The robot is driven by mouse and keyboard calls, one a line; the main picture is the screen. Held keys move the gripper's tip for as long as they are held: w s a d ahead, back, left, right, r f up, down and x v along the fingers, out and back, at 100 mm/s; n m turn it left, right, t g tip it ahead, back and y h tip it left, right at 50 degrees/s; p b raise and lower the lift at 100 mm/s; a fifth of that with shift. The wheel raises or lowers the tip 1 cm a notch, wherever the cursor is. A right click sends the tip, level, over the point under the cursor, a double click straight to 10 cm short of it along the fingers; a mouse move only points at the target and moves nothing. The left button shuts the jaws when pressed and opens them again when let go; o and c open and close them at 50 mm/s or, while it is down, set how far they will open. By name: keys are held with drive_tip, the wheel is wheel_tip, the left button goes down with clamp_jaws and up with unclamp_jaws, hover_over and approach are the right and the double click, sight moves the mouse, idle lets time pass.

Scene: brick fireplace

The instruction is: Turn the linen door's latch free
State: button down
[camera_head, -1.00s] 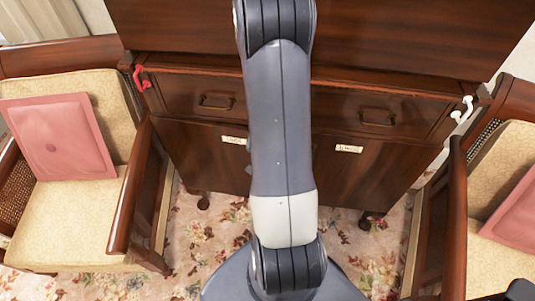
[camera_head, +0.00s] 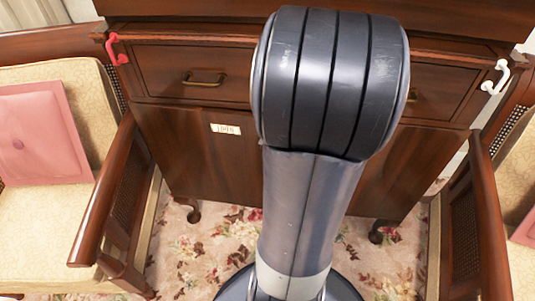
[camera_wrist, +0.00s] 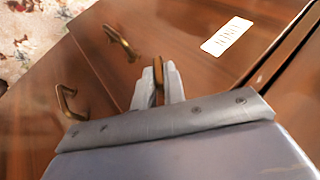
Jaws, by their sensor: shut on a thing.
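My gripper (camera_wrist: 158,88) is shut on a narrow brass-brown piece, the latch (camera_wrist: 158,84), close to the seam between the two cabinet doors. Its far end and pivot are hidden between the fingers. The left door (camera_wrist: 185,30) carries a white label plate (camera_wrist: 227,35), which also shows in the head view (camera_head: 225,129); its lettering is too blurred to read surely. The doors look shut. In the head view my arm hides the gripper, the latch and the right door's label.
Brass pulls sit on the left door (camera_wrist: 121,43) and right door (camera_wrist: 66,101). Drawers (camera_head: 180,77) run above the doors. A red hook (camera_head: 116,50) and a white hook (camera_head: 495,77) are on the cabinet's sides. Armchairs (camera_head: 105,190) flank it closely; flowered carpet (camera_head: 225,240) lies in front.

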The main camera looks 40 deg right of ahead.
drive_tip(key=t+b, duration=0.1)
drive_tip(key=b, duration=0.2)
drive_tip(key=f+t+y+b, duration=0.1)
drive_tip(key=b, duration=0.2)
drive_tip(key=shift+s+d+f+m+b, duration=0.1)
drive_tip(key=shift+s+f+m+b, duration=0.1)
drive_tip(key=shift+m+b, duration=0.15)
drive_tip(key=shift+s+d+f+m+t+y+b, duration=0.1)
drive_tip(key=shift+m+t+y+b, duration=0.4)
drive_tip(key=shift+t+b, duration=1.1)
drive_tip(key=shift+a+f+m+t+y+b, duration=0.1)
drive_tip(key=shift+m+t+y+b, duration=0.5)
drive_tip(key=shift+b, duration=1.75)
drive_tip(key=shift+s+d+f+m+t+y+b, duration=0.15)
drive_tip(key=shift+t+y+b, duration=0.45)
drive_tip(key=shift+t+b, duration=1.2)
drive_tip(key=shift+w+r, duration=0.1)
drive_tip(key=shift+r, duration=0.1)
drive_tip(key=c, duration=1.5)
unclamp_jaws()
